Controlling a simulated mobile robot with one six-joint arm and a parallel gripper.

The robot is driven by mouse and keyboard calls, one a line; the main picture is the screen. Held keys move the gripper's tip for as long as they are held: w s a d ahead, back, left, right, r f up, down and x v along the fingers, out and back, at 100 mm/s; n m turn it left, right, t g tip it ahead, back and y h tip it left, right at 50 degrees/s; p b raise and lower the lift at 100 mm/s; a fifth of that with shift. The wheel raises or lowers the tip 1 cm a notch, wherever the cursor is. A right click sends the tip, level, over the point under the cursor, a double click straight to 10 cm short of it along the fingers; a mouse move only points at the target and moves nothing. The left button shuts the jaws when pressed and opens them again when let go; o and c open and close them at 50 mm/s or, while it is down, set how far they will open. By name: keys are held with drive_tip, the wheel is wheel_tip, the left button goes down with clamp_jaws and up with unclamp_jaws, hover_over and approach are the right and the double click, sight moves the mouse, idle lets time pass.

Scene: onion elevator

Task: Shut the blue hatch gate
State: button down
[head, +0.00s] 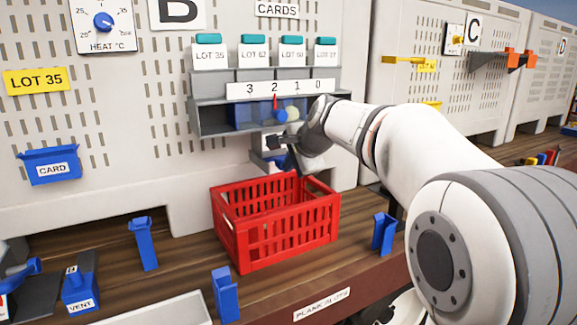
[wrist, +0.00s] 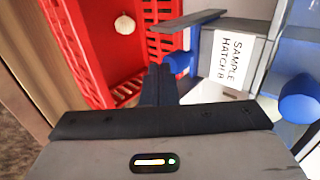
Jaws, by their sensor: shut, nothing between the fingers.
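The grey sample hatch, with a white label (wrist: 234,59) reading SAMPLE HATCH B, is at the upper right of the wrist view. In the head view my gripper (head: 281,150) is in front of the hatch under the grey shelf and hides most of the gate.
A red crate (head: 275,258) stands on the bench below the hatch; one pale onion (wrist: 125,23) lies in it. The grey shelf (head: 205,90) above has a 3-2-1-0 scale. Blue holders (head: 145,245) stand around the crate.

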drive_tip(key=s+d+f+b+v, duration=0.1)
drive_tip(key=f+v, duration=0.1)
drive_tip(key=v, duration=1)
drive_tip(key=s+d+f+n+g+h, duration=0.2)
drive_tip(key=s+f+n, duration=0.4)
drive_tip(key=s+f, duration=0.7)
drive_tip(key=s+d+f+n+g+h, duration=0.2)
drive_tip(key=s+f+n, duration=0.4)
drive_tip(key=s+f, duration=0.7)
wheel_tip(320, 180, down, 2)
drive_tip(key=shift+s+d+f+n+g, duration=0.2)
drive_tip(key=shift+s+d+n+g, duration=0.15)
drive_tip(key=shift+d+g, duration=0.6)
drive_tip(key=shift+w, duration=0.1)
